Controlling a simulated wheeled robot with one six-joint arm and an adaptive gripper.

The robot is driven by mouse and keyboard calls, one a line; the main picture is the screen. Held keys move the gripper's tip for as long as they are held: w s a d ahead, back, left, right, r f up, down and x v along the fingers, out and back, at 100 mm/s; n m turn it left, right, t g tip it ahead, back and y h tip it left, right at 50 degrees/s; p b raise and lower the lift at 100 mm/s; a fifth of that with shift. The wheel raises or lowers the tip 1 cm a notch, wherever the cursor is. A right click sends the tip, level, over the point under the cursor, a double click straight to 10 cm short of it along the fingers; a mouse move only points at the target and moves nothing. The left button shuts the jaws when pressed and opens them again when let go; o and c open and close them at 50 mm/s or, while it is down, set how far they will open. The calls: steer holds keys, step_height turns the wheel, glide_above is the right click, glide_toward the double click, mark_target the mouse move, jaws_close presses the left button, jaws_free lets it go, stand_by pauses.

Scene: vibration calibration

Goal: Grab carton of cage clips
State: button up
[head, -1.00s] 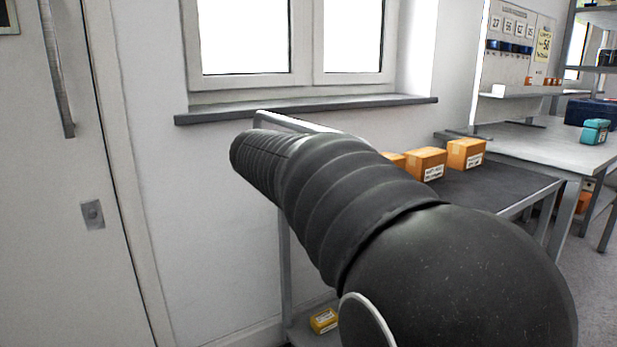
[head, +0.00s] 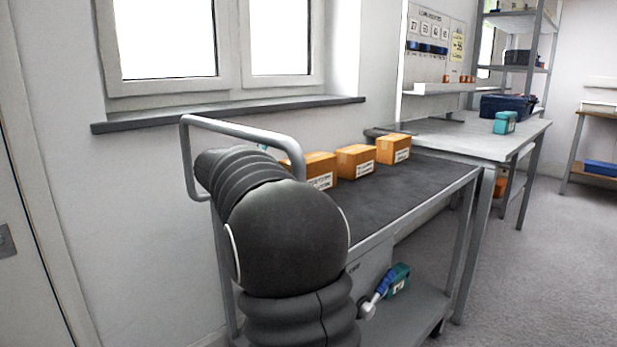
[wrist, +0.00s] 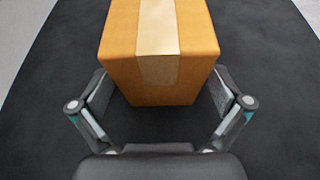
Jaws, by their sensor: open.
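Three orange-brown cartons with white labels stand in a row on the dark top of a cart: a near one (head: 320,168), partly hidden by my arm, a middle one (head: 356,160) and a far one (head: 393,148). Their labels are too small to read, so I cannot tell which holds cage clips. In the wrist view, one taped carton (wrist: 160,60) is straight ahead of my gripper (wrist: 160,110). The gripper is open, with a finger at each side of the carton's near end. I cannot tell whether they touch it. The head view does not show the gripper.
The cart (head: 400,200) has a tubular handle (head: 240,125) at its left end and a lower shelf with a teal item (head: 398,280). A grey workbench (head: 470,135) with a teal box (head: 505,122) stands beyond. Open floor lies at the right.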

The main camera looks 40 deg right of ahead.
steer(key=x, duration=0.3)
steer(key=shift+f, duration=0.1)
steer(key=c, duration=1.6)
steer(key=shift+c, duration=0.2)
